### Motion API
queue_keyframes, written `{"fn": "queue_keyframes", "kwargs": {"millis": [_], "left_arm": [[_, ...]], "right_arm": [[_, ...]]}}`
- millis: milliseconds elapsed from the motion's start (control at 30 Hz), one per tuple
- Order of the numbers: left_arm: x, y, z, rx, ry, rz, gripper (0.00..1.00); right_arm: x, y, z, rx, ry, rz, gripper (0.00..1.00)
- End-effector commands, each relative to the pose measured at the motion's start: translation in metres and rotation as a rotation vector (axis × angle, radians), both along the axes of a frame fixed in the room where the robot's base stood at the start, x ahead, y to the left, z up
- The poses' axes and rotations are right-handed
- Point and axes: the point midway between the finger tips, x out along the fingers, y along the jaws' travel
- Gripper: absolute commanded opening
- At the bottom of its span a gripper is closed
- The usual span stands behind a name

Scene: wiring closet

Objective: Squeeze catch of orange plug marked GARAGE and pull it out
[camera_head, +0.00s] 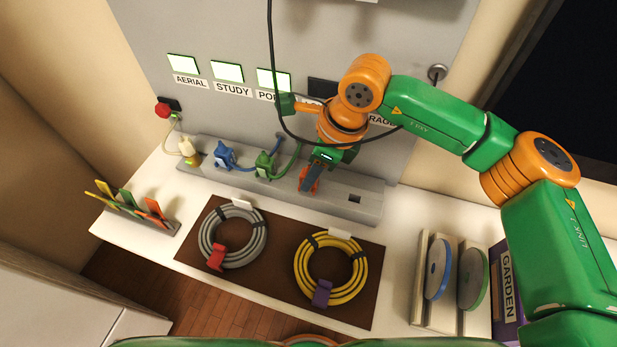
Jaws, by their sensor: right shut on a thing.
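The orange plug (309,180) is at the grey socket strip (200,176), to the right of the green plug (264,163). My right gripper (313,170) reaches down from above and is shut on the orange plug. The gripper and wrist hide the plug's top and catch, and I cannot tell how deep it sits. The label ending in "RAGE" (381,120) on the wall panel is partly covered by my right arm. My left gripper is not in view.
A blue plug (225,157) and a cream plug (188,149) stand farther left on the strip. An empty socket (354,198) is to the right. A black cable (272,60) loops around my right wrist. Grey (232,236) and yellow (331,270) cable coils lie in front on a brown mat (285,225).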

Motion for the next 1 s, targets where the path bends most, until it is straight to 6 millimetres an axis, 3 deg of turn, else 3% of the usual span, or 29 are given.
{"fn": "queue_keyframes", "kwargs": {"millis": [567,1000], "left_arm": [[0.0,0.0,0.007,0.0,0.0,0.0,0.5],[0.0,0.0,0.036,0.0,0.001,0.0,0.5]], "right_arm": [[0.0,0.0,0.016,0.0,0.001,0.0,0.0],[0.0,0.0,0.059,0.0,0.0,0.001,0.0]]}}
